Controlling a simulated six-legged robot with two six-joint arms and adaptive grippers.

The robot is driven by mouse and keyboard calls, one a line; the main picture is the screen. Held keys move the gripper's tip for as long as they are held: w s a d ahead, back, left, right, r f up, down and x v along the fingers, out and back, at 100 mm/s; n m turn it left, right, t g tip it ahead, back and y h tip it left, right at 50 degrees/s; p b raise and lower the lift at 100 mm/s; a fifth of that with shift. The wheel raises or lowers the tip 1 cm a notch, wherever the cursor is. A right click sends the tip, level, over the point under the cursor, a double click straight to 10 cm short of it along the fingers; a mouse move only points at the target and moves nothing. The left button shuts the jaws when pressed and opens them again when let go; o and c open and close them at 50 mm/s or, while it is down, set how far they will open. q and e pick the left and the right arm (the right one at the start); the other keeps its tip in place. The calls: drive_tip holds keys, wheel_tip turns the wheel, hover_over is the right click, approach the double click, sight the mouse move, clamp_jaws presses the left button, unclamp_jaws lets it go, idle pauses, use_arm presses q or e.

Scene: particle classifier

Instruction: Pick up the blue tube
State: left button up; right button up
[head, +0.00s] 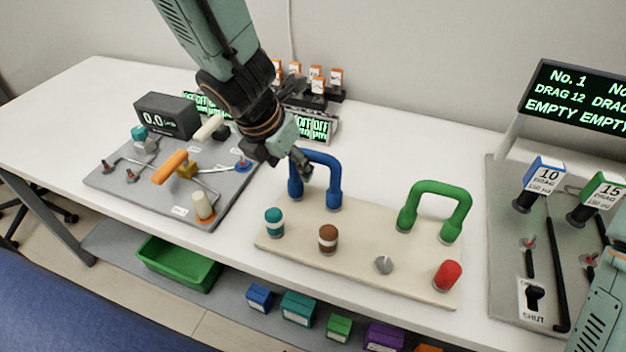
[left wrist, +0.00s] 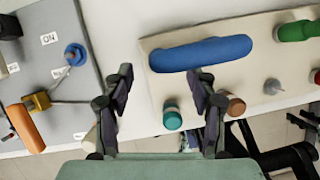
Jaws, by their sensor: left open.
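The blue tube (head: 334,186) is an upside-down U standing on a beige board (head: 360,245), with both legs upright in the board. In the left wrist view the blue tube (left wrist: 205,53) crosses the upper middle. My left gripper (head: 303,165) is at the tube's upper left in the head view, partly over its left leg. In the left wrist view my left gripper (left wrist: 162,80) is open, with nothing between its fingers. The right fingertip overlaps the tube's lower edge; I cannot tell whether they touch.
A green U tube (head: 438,190) stands right on the same board, with teal (head: 274,222), brown (head: 328,239) and red (head: 447,275) capped pieces. A grey valve panel (head: 130,180) is left. A panel with a display (head: 575,95) is right.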

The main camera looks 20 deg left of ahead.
sight(291, 170)
use_arm(q)
drive_tip(key=shift+w+d+f, duration=0.15)
drive_tip(key=shift+w+f, duration=0.05)
drive_tip(key=shift+f, duration=0.1)
drive_tip(key=b+x, duration=0.2)
drive_tip(key=x, duration=0.1)
drive_tip(key=b+x, duration=0.1)
drive_tip(key=shift+s+a+f, duration=0.2)
drive_tip(key=shift+a+f, duration=0.05)
drive_tip(key=shift+a, duration=0.1)
drive_tip(key=shift+w+d+f, duration=0.1)
drive_tip(key=shift+w+d, duration=0.1)
drive_tip(key=shift+w, duration=0.1)
drive_tip(key=shift+s, duration=0.1)
drive_tip(key=shift+c, duration=0.5)
drive_tip(key=shift+s+a, duration=0.1)
drive_tip(key=shift+s, duration=0.05)
drive_tip(key=c, duration=0.3)
drive_tip(key=shift+w, duration=0.2)
drive_tip(key=c, duration=0.5)
drive_tip(key=shift+s, duration=0.1)
clamp_jaws()
